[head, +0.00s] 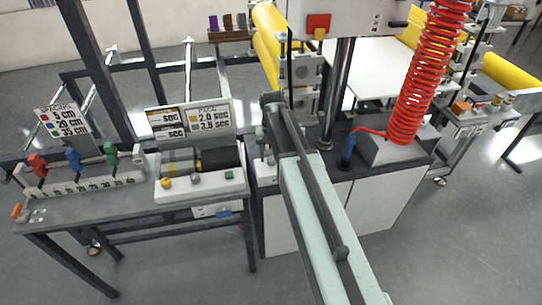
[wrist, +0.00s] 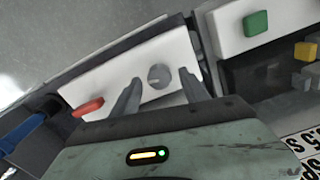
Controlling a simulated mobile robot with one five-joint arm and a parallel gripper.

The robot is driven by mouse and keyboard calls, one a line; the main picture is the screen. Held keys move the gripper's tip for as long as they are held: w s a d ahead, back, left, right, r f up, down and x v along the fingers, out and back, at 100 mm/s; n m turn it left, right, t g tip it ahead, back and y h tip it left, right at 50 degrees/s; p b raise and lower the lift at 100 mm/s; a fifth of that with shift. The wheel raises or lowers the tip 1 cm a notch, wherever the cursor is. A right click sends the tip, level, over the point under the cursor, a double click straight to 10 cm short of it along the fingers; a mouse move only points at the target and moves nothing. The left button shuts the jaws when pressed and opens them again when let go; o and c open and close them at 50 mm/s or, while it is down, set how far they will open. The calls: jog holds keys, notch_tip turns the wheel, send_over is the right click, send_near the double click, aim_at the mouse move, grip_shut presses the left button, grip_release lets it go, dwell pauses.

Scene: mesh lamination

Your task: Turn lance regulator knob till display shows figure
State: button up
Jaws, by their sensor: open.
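A round grey knob (wrist: 159,76) with a pale pointer mark sits on a white panel (wrist: 112,78) in the wrist view. My gripper (wrist: 160,80) is open, with one finger on each side of the knob and gaps showing between. I cannot tell how deep the fingertips reach. In the head view my arm hides the knob and most of its panel. No display with a readable figure for this knob shows in either view. A blue-handled tool (head: 348,152), perhaps the lance, stands to the right of my arm at the red coiled hose.
A red lever (wrist: 88,107) lies on the same panel, left of the fingers. A neighbouring white box with a green button (wrist: 256,23) is close on the right. In the head view, a console (head: 200,185) with a time sign (head: 190,120) stands left of my arm.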

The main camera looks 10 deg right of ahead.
aim_at(272, 158)
notch_tip(272, 158, up, 8)
jog(key=p, duration=0.7)
jog(key=shift+p, duration=0.3)
jog(key=shift+f, duration=0.1)
jog(key=shift+f, duration=0.1)
jog(key=s+f+n+b, duration=0.1)
jog(key=s+f+b, duration=0.1)
jog(key=s, duration=0.5)
jog(key=s+f+n+b, duration=0.1)
jog(key=s+f+b, duration=0.1)
jog(key=s, duration=0.5)
jog(key=shift+s+a+f+b, duration=0.3)
jog(key=shift+s+f+b, duration=0.1)
jog(key=shift+b, duration=0.2)
jog(key=shift+c, duration=0.3)
